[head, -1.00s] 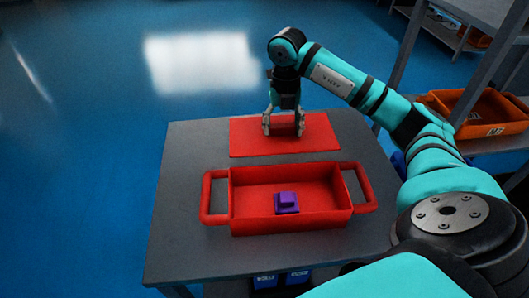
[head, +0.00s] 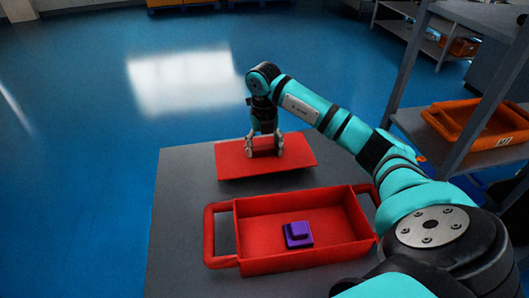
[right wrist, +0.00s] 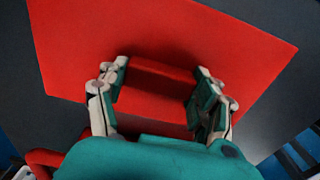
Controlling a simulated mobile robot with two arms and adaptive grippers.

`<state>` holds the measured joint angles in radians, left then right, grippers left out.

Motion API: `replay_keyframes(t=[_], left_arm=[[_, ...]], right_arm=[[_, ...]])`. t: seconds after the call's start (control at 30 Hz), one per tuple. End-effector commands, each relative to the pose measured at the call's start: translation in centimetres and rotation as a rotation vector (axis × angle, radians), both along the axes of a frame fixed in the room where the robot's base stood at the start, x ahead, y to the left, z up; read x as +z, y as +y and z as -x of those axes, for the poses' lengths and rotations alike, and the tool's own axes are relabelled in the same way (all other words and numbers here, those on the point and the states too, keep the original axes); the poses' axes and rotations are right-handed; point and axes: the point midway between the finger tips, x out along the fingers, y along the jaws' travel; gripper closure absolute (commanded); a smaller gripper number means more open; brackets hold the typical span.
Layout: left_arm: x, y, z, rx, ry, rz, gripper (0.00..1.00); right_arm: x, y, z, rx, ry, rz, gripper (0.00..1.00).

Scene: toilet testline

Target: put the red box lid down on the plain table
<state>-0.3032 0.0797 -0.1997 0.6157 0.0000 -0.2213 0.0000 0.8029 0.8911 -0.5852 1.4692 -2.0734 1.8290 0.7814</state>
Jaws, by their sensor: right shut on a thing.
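The red box lid (head: 230,166) is a flat red panel with a raised block-like grip on top. It is over the far part of the grey table (head: 180,215), beyond the red box. My right gripper (head: 265,152) points down and is shut on the lid's raised grip, with a finger on each side. The right wrist view shows the lid (right wrist: 80,40) spread out below the fingers. I cannot tell if the lid touches the table or hangs just above it. My left gripper is not in view.
An open red box (head: 255,266) with side handles stands nearer on the table, with a purple block (head: 298,235) inside. Bare table lies left of the lid. A shelf rack with an orange tray (head: 475,140) stands at the right. Blue floor lies beyond the table.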

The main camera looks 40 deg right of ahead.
Motion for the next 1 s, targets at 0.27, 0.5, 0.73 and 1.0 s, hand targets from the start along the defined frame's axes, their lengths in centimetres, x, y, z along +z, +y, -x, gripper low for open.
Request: replay_keyframes(t=[0.27,0.5,0.73,1.0], left_arm=[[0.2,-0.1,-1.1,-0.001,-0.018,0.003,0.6],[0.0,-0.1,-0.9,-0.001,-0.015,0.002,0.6],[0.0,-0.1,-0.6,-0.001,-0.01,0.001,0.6],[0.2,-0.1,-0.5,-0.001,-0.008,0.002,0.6]], right_arm=[[-2.3,0.0,0.0,-0.001,-0.001,0.0,0.69],[-2.7,0.0,0.0,-0.001,0.0,0.0,0.69],[-2.6,0.0,0.0,-0.001,0.001,0.0,0.09],[-2.4,0.0,0.0,-0.001,0.0,0.0,0.09]])
